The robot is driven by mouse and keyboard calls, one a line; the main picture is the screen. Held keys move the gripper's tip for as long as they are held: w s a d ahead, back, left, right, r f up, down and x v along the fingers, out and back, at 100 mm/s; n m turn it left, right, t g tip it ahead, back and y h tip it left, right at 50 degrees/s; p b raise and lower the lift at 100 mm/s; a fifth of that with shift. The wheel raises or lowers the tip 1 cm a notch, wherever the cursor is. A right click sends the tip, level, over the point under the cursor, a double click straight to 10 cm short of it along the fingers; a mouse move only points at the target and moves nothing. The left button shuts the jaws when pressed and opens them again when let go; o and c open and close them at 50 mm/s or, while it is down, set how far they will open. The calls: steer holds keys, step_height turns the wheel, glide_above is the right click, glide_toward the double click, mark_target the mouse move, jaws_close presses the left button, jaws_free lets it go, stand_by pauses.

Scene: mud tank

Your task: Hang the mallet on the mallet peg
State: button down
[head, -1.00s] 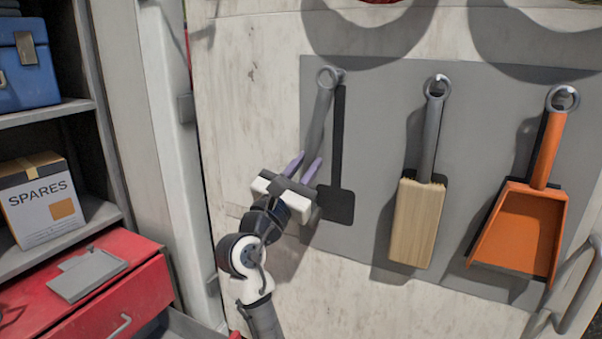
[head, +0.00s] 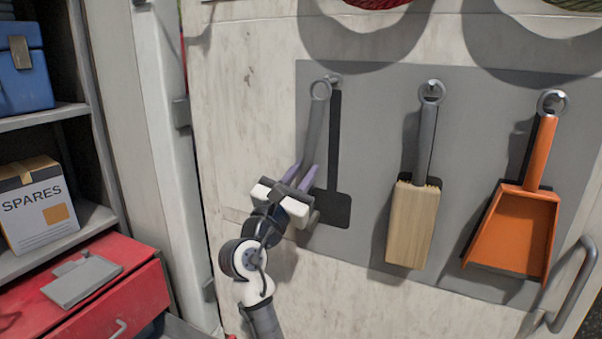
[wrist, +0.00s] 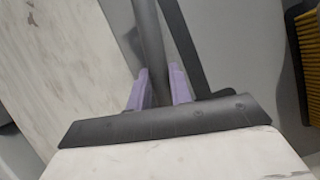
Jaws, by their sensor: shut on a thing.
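The mallet (head: 315,125) hangs handle-up in my gripper (head: 302,177), its grey handle topped by a ring (head: 320,89). My gripper's purple fingers are shut on the handle, which also shows between the fingers (wrist: 158,88) in the wrist view. The mallet's head is hidden behind my gripper. The mallet peg (head: 334,79) is at the top of a black mallet-shaped outline (head: 337,150) on the grey board. The ring is close to the peg, slightly left and lower in the head view; I cannot tell whether it is around it.
A brush (head: 412,220) and an orange dustpan (head: 513,230) hang on the grey board (head: 380,110) to the right. A metal handle (head: 575,290) juts out at lower right. A red drawer unit (head: 105,300) and shelves with a spares box (head: 38,205) stand at left.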

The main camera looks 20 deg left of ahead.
steer(key=shift+w+d, duration=0.3)
steer(key=shift+d, duration=0.1)
steer(key=c, duration=1.2)
jaws_free()
steer(key=shift+w+d+f, duration=0.15)
steer(key=shift+w, duration=0.05)
steer(key=shift+s+a, duration=0.2)
steer(key=shift+s, duration=0.05)
steer(key=b+v, duration=0.4)
steer(key=v, duration=0.9)
steer(key=shift+s+a, duration=0.1)
steer(key=shift+s, duration=0.25)
